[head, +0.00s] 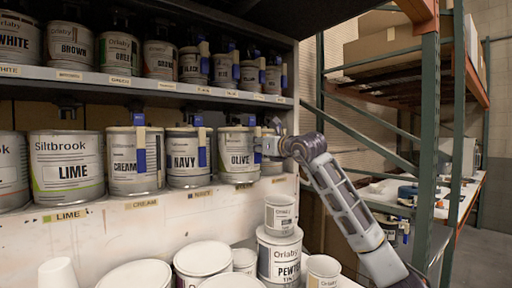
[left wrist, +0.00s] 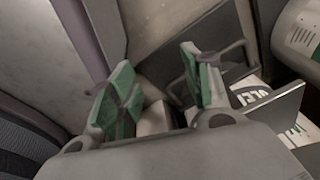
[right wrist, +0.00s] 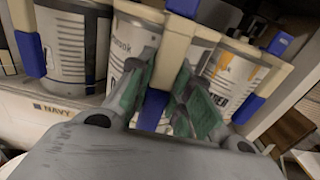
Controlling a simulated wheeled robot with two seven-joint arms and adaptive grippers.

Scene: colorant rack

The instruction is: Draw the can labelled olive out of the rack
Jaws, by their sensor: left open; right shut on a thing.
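The can labelled OLIVE (head: 237,150) stands upright on the rack's lower shelf, right of the NAVY can (head: 188,155). My right gripper (head: 270,146) is at the olive can's right front. In the right wrist view my right gripper (right wrist: 163,105) is shut on the blue end of a cream-and-blue handle (right wrist: 153,110), in front of the middle can (right wrist: 136,45), which looks like the olive one; its label is mostly hidden. My left gripper (left wrist: 162,95) is open with nothing between its green pads; it is outside the head view.
The LIME can (head: 67,168) and CREAM can (head: 135,160) stand farther left. Another can (right wrist: 228,75) stands close on the right in the right wrist view. The upper shelf (head: 130,82) runs above. Several cans, including the PEWTER one (head: 279,257), stand below in front.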

